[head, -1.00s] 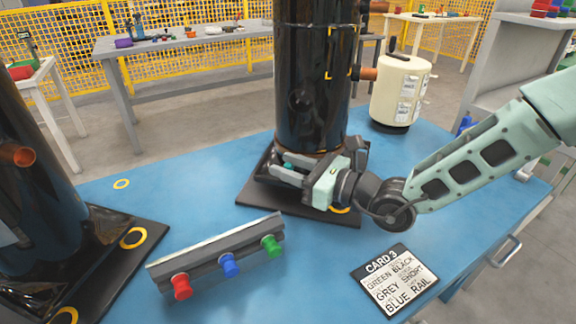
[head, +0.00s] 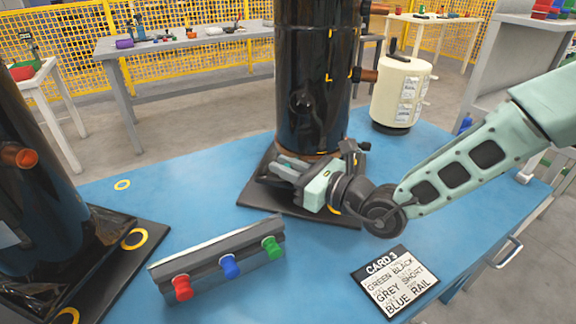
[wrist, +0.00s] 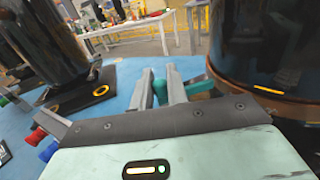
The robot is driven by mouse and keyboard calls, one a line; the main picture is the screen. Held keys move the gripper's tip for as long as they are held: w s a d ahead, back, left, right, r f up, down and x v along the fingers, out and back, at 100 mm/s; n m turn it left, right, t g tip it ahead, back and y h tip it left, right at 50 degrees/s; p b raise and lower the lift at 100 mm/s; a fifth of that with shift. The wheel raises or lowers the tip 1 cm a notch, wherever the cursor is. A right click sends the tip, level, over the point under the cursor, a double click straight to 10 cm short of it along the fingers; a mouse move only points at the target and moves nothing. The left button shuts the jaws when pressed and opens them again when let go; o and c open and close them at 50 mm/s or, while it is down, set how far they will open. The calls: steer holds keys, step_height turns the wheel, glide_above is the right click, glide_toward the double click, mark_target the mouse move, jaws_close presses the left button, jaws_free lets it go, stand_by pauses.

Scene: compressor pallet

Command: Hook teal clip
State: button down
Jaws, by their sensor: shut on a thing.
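The teal clip (wrist: 200,86) shows in the wrist view at the gripper's fingers, with a larger part right of the right finger and a sliver between the fingers. My gripper (wrist: 161,88) is shut on it. In the head view my gripper (head: 276,168) is low beside the foot of the middle black compressor (head: 312,80), pointing left. The fingers hide most of the clip there, and I cannot tell whether the clip touches the compressor or its base plate (head: 262,205).
A rail with red, blue and green knobs (head: 228,264) lies in front. A second black compressor (head: 35,190) stands left. A cream canister (head: 402,90) is behind right. A card (head: 395,280) lies front right.

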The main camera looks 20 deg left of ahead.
steer(key=shift+a+r+m+t+h+p, duration=0.25)
steer(key=shift+a+m+t+h+p, duration=0.15)
steer(key=shift+m+t+p, duration=0.5)
steer(key=shift+w+a+f+m+t+h+p, duration=0.1)
steer(key=shift+w+a+m+t+h+p, duration=0.35)
steer(key=shift+m+t+h+p, duration=2.25)
steer(key=shift+w+a+f+n+t+h+p, duration=0.2)
steer(key=shift+a+t+p, duration=0.35)
steer(key=shift+p, duration=4.6)
steer(key=shift+w+a+r+m+t+h+p, duration=0.1)
steer(key=shift+w+a+m+t+h+p, duration=0.85)
steer(key=shift+p, duration=2.95)
steer(key=shift+s+d+m+t+h, duration=0.25)
steer(key=shift+s+m+t+h, duration=0.25)
steer(key=shift+t, duration=0.2)
steer(key=c, duration=1.4)
jaws_free()
steer(key=shift+c, duration=0.2)
